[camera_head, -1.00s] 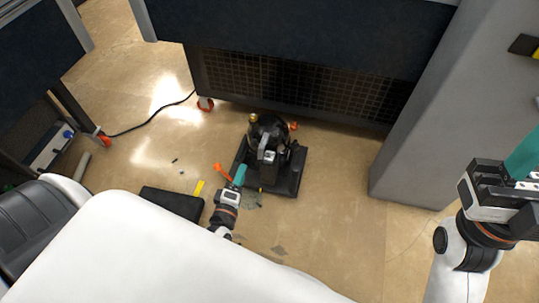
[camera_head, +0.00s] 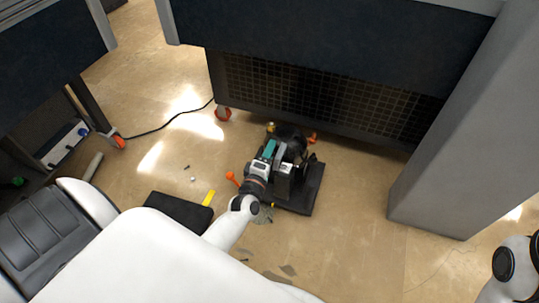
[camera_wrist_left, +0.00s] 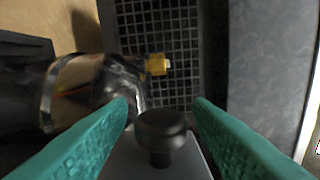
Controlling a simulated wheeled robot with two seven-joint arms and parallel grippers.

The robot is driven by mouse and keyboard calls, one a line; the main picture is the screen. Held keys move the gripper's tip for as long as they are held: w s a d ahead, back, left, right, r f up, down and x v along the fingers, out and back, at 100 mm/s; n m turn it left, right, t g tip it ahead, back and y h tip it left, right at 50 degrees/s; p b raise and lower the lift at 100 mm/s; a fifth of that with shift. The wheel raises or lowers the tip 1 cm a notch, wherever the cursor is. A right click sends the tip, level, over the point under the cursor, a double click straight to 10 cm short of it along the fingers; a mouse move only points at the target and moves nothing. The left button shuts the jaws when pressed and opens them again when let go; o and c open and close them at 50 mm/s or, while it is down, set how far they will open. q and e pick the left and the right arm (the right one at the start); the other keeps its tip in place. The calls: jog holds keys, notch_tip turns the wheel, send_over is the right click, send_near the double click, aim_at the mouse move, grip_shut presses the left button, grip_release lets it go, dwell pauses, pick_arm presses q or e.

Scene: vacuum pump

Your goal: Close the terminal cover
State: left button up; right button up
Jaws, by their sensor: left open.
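The dark vacuum pump (camera_head: 298,148) stands on a black base (camera_head: 300,200) on the floor. My left gripper (camera_head: 269,149) is over the pump's left side, next to a grey box-like part (camera_head: 283,182). In the left wrist view my gripper (camera_wrist_left: 160,118) is open, with a teal finger on each side of a black round knob (camera_wrist_left: 161,132). The knob stands on a grey panel (camera_wrist_left: 185,160); the fingers look apart from it. I cannot tell which part is the terminal cover or how far it is open. My right gripper is out of view.
A shiny metal cylinder (camera_wrist_left: 85,88) and a yellow fitting (camera_wrist_left: 157,64) lie beyond the left finger. A meshed cabinet (camera_head: 310,95) stands behind the pump, and a grey pillar (camera_head: 440,150) to its right. An orange-handled tool (camera_head: 232,178) and a black case (camera_head: 178,212) are at left.

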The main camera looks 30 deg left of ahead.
pick_arm(q)
jog(key=shift+w, duration=0.15)
jog(key=shift+c, duration=0.6)
jog(key=c, duration=0.8)
jog(key=shift+c, duration=0.2)
